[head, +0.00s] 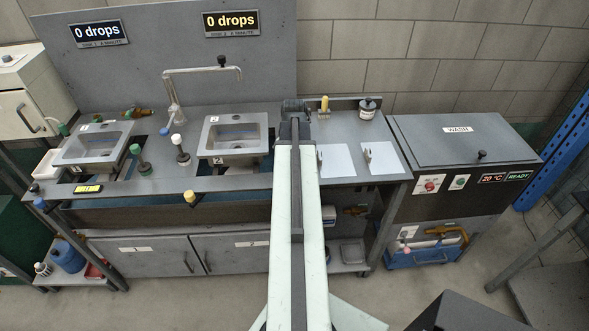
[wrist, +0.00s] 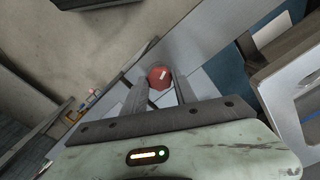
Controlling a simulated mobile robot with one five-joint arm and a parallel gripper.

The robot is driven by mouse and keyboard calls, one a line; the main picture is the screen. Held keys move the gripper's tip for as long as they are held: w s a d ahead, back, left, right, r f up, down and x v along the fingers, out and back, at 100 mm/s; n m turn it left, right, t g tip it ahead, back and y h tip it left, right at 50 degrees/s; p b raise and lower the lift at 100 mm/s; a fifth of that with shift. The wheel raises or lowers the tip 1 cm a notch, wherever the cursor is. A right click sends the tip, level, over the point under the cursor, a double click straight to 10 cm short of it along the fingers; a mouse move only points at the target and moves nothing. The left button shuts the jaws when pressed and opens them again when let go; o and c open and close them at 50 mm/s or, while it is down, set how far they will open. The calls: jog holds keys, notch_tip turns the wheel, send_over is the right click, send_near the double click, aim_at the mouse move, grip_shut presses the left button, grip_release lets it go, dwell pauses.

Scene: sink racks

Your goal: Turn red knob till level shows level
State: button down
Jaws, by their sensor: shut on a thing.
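The red knob (wrist: 159,77) shows in the wrist view, round, with a small pale mark on its face. My gripper (wrist: 161,88) has one finger on each side of it and is shut on it. In the head view my raised arm hides both the knob and the gripper. A small yellow-lit display (head: 88,188) lies at the front left of the counter in the head view. It may be the level, but its reading is too small to make out.
A blue knob (head: 40,203) and a yellow knob (head: 190,197) sit along the counter's front edge. Two sinks (head: 92,147) (head: 233,137) are set in the counter. A wash unit (head: 466,137) stands at right. Floor in front is clear at left.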

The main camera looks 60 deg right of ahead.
dwell(0.3)
jog(key=c, duration=1)
grip_release()
jog(key=shift+r, duration=0.15)
notch_tip(320, 180, up, 8)
jog(key=p, duration=0.8)
jog(key=shift+f, duration=0.2)
